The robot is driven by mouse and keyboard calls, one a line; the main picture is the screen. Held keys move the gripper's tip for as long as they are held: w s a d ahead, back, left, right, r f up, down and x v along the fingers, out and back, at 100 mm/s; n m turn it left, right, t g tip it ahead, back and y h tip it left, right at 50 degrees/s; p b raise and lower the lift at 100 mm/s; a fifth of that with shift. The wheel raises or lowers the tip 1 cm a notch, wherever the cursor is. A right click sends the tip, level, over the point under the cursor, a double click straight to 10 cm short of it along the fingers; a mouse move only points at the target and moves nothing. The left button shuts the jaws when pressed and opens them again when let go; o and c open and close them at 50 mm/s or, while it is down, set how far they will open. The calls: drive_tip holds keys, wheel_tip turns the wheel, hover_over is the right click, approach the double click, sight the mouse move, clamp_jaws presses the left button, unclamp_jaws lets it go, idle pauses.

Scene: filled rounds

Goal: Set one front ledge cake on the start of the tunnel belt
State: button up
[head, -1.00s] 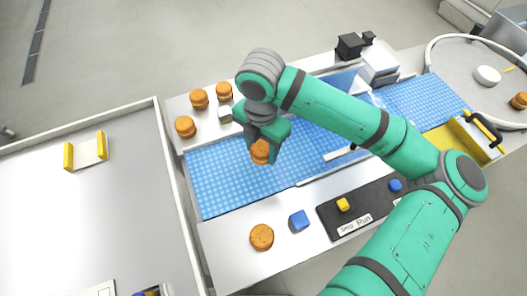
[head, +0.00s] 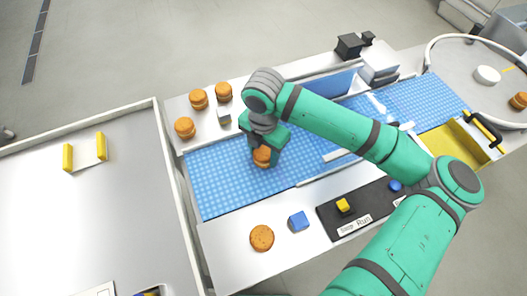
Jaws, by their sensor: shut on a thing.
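My gripper (head: 263,150) points down over the blue checked belt (head: 215,185), left of its middle. It is shut on an orange-brown layered cake (head: 262,157). The cake is upright at or just above the belt; I cannot tell if it touches. The gripper hides its upper part. Another cake (head: 262,237) lies alone on the white front ledge (head: 232,262). Several more cakes (head: 198,99) stand on the back ledge (head: 178,108).
A dark panel (head: 335,225) carries a yellow button (head: 343,205) and a blue one (head: 395,185). A grey walled table (head: 80,220) stands at left.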

sight(264, 152)
drive_tip(key=o, duration=0.7)
wheel_tip(264, 152, up, 12)
drive_tip(key=shift+r, duration=0.15)
idle(0.5)
